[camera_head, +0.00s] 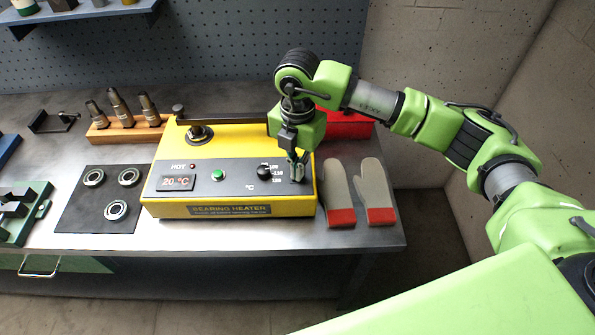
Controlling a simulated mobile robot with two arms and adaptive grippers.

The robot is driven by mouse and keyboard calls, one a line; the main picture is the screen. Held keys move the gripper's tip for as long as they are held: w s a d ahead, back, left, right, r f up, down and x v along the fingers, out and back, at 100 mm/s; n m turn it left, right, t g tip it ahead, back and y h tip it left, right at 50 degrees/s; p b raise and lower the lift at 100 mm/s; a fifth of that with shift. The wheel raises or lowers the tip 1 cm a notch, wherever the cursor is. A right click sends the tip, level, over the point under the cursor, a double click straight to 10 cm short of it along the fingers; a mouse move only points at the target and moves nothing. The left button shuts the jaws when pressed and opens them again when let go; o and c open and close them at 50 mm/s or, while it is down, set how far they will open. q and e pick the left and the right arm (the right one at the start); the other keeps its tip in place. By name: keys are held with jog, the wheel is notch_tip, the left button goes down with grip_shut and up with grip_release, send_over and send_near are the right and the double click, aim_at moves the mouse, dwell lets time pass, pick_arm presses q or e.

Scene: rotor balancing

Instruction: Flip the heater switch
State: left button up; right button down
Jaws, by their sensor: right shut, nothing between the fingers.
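The yellow bearing heater (235,211) stands on the metal workbench. Its dark front panel has a display (176,183) reading 20 °C, a HOT lamp, a green button (217,174) and a black dial (264,171) with temperature marks. My right gripper (298,178) points down at the right end of the panel, right of the dial. Its fingers are shut with nothing between them, and they hide that part of the panel. The heater switch cannot be made out; whether the fingertips touch the panel is unclear. My left gripper is not in view.
Two grey gloves with red cuffs (341,217) lie just right of the heater. Several bearings lie on a dark mat (75,215) to the left. A wooden block (128,133) with tools stands behind. A red object (350,126) lies behind my arm.

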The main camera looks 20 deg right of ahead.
jog(key=shift+r+p, duration=0.65)
jog(key=shift+r, duration=0.3)
jog(key=shift+r+p, duration=1.3)
jog(key=shift+r, duration=1.15)
